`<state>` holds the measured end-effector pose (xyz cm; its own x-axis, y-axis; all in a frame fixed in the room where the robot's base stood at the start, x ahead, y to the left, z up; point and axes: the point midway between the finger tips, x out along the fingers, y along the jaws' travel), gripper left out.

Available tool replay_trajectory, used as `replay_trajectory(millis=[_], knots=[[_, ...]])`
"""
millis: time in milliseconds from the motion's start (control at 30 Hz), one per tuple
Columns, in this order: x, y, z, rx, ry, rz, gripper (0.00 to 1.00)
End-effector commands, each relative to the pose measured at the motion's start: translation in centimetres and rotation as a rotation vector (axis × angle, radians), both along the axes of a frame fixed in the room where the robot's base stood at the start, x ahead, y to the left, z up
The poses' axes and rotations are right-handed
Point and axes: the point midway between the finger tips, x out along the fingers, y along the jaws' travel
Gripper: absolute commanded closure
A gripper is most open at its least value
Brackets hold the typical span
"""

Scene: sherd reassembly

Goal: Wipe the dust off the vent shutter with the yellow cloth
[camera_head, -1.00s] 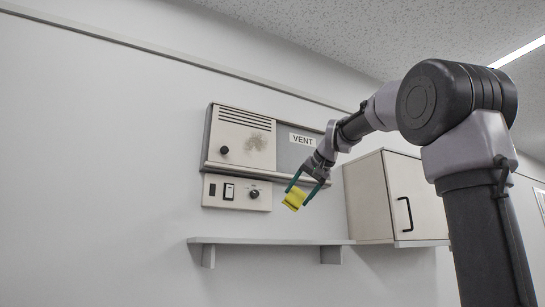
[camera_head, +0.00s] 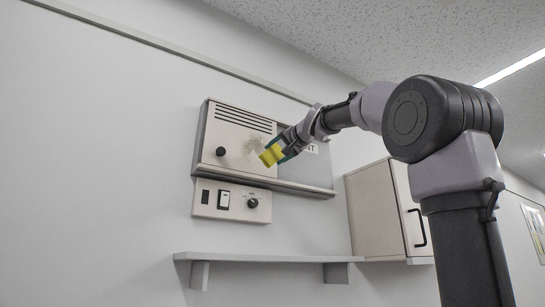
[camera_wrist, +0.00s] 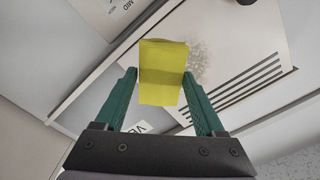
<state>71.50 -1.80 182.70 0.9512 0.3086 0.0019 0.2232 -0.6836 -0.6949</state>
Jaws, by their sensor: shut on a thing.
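My gripper (camera_head: 279,152) is shut on the yellow cloth (camera_head: 271,156), a folded block held between its two green fingers. The cloth also shows in the wrist view (camera_wrist: 163,72). The vent shutter (camera_head: 232,155) is a cream panel with a dark knob and dark slots along its top. A grey-brown dust patch (camera_head: 252,142) lies on its upper right, and the wrist view shows part of it beside the cloth (camera_wrist: 195,62). The cloth is in front of the shutter's right part, just below and right of the dust. I cannot tell whether they touch.
A switch panel (camera_head: 217,198) with a rocker switch and a dial is below the vent unit. Lower is an empty grey shelf (camera_head: 260,257). A cream cabinet (camera_head: 375,210) with a black handle hangs at right. My gripper partly covers the VENT label (camera_head: 311,148).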

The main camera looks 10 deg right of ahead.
Motion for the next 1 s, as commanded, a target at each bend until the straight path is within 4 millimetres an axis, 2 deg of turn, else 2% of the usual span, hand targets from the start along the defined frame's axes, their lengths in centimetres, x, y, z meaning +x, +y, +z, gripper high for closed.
replay_trajectory(millis=[533, 1000], knots=[[4.8, 1.5, -0.1, 0.000, 0.001, 0.000, 0.73], [5.4, 1.8, -0.1, 0.000, 0.001, 0.000, 0.73]])
